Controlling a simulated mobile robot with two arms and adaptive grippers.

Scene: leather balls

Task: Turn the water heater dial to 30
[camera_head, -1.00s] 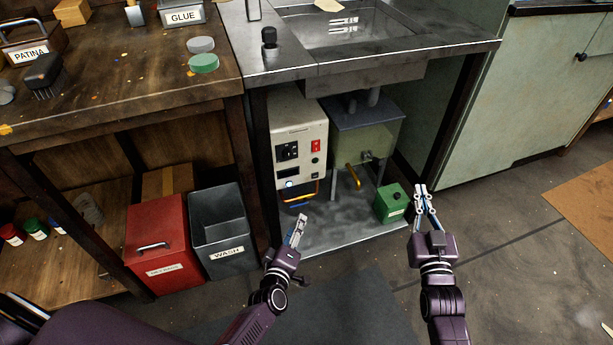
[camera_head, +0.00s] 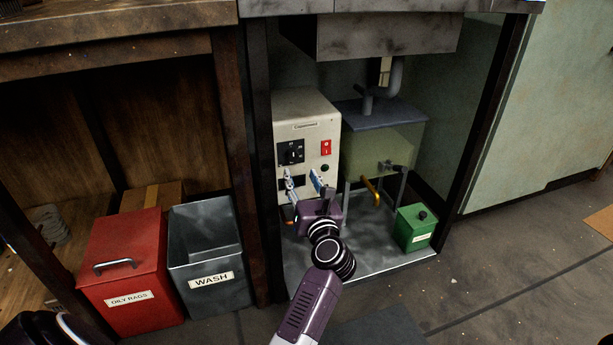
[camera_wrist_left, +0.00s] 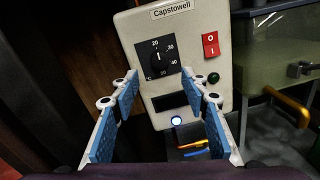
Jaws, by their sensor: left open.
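The cream water heater (camera_head: 318,121) stands under the sink, and its front also shows in the left wrist view (camera_wrist_left: 215,20). Its black dial (camera_head: 291,152) is at the upper left of the panel. In the left wrist view the dial (camera_wrist_left: 158,60) has marks from 20 to 50, and its pointer seems to point up near 20. My left gripper (camera_head: 302,173) is open in front of the heater, just below the dial. In the left wrist view its blue-padded fingers (camera_wrist_left: 160,79) are apart, with nothing between them. My right gripper is out of view.
A red switch (camera_head: 326,147) is right of the dial. A green box (camera_head: 415,232) sits on the cabinet floor. A WASH bin (camera_head: 210,255) and red rags bin (camera_head: 125,260) stand left.

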